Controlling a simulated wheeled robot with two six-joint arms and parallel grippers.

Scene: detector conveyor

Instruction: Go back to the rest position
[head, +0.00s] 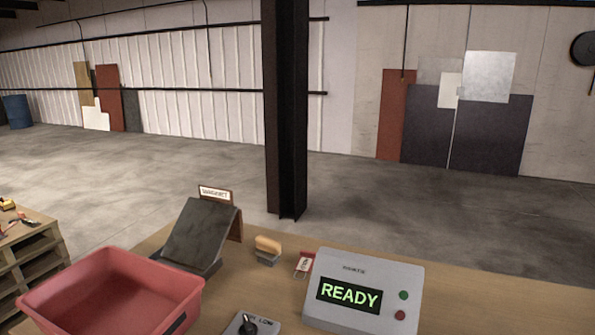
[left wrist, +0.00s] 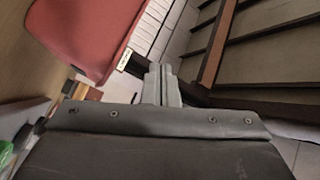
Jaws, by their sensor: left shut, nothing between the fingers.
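My left gripper (left wrist: 160,72) shows only in the left wrist view, with its two grey fingers together and nothing between them. It is apart from any object as far as I can tell. A red bin (left wrist: 85,38) is up and left of the fingers in that view. The same red bin (head: 95,262) stands at the near left of the wooden table (head: 480,285) in the head view. Neither gripper shows in the head view, and my right gripper is in no view.
On the table stand a dark tilted panel (head: 200,232), a wooden-handled brush (head: 267,248), a red tag (head: 303,264), a grey control box (head: 365,285) reading READY and a switch box (head: 247,325). A dark pillar (head: 287,110) rises behind. A pallet stack (head: 30,255) is at the left.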

